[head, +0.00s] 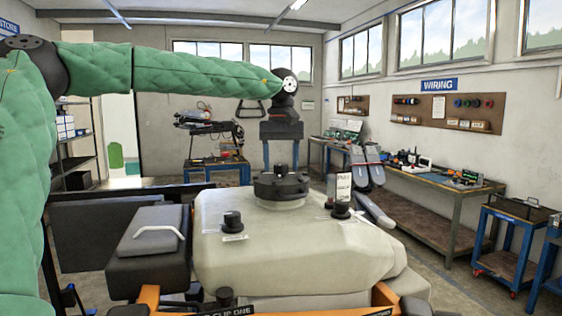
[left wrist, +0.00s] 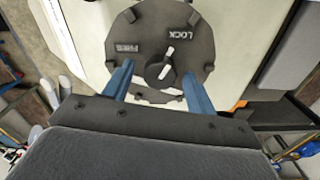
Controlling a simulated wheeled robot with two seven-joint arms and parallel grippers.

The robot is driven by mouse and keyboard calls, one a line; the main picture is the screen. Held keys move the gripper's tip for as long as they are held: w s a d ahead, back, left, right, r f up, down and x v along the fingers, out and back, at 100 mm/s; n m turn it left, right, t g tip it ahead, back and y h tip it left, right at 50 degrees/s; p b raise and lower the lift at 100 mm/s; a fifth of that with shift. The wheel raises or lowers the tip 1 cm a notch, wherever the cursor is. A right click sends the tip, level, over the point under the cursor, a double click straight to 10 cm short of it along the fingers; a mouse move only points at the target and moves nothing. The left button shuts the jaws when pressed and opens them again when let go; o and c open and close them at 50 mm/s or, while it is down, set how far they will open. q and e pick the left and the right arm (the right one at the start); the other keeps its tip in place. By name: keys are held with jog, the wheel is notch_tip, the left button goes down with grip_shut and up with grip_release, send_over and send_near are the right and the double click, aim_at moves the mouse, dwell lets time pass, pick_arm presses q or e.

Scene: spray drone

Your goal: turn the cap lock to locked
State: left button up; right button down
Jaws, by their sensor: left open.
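The black round cap (head: 281,187) sits on top of the pale tank (head: 290,240). In the left wrist view the cap (left wrist: 200,62) carries a FREE label (left wrist: 125,47) and a LOCK label (left wrist: 174,33). Its small black knob (left wrist: 158,74) has a white mark (left wrist: 169,51) pointing toward the label side, nearer LOCK than FREE. My left gripper (head: 281,155) points straight down above the cap. In the left wrist view its blue fingers (left wrist: 157,85) are open, one on each side of the knob, with gaps; whether they reach knob height is unclear. My right gripper is not visible.
Smaller black caps (head: 232,222) and (head: 340,210) stand on the tank. A dark box with a white handle (head: 150,240) is at its left. Grey folded parts (head: 368,172) stand behind its right side. A workbench (head: 430,190) and blue cart (head: 510,245) are farther right.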

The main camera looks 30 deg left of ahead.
aim_at(281, 164)
pick_arm(q)
jog(key=shift+r, duration=0.15)
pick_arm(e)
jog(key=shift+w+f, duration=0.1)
pick_arm(q)
jog(key=shift+r, duration=0.25)
notch_tip(281, 164, up, 6)
jog(key=shift+f+b, duration=0.25)
jog(key=shift+b, duration=1)
jog(key=shift+r, duration=0.75)
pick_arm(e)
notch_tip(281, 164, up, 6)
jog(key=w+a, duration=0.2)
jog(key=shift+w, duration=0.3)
pick_arm(q)
jog(key=shift+f, duration=0.1)
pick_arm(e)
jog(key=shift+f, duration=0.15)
